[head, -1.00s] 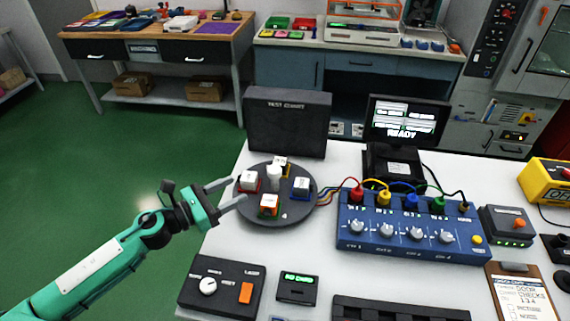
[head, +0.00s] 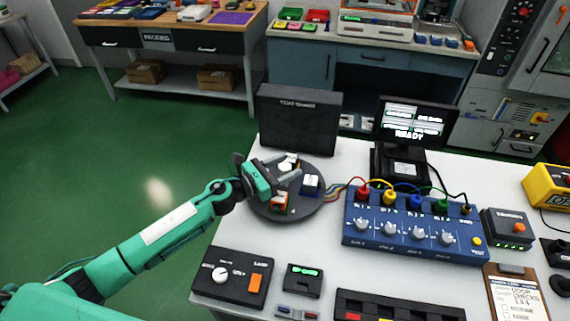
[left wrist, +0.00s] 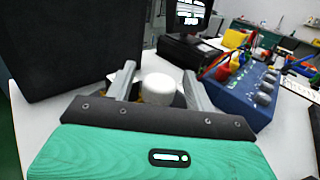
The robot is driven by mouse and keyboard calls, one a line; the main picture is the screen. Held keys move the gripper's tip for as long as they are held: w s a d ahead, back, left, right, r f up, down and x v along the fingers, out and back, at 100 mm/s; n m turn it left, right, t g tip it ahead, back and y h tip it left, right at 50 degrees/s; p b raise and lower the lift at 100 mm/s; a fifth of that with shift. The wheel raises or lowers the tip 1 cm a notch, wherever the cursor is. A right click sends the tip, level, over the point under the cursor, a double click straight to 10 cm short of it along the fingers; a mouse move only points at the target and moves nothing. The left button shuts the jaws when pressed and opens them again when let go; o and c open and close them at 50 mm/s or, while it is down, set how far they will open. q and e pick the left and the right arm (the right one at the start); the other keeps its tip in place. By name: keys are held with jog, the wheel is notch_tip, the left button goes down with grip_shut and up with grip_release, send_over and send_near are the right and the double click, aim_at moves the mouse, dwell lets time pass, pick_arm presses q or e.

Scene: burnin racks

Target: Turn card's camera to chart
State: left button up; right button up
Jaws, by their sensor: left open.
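A dark round turntable (head: 300,208) stands on the white table in front of the black test chart box (head: 300,118). In the left wrist view, the open fingers stand on either side of a white round post (left wrist: 160,88); contact cannot be told. My right gripper is out of view.
A blue box with knobs and coloured plugs (head: 412,230) stands right of the turntable, with wires leading to it. A monitor (head: 410,122) reading READY stands behind. A black control box (head: 230,277) and a small display (head: 303,280) lie in front.

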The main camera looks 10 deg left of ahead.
pick_arm(q)
grip_shut()
dwell(0.3)
jog(key=shift+d+y, duration=0.1)
jog(key=shift+y, duration=0.2)
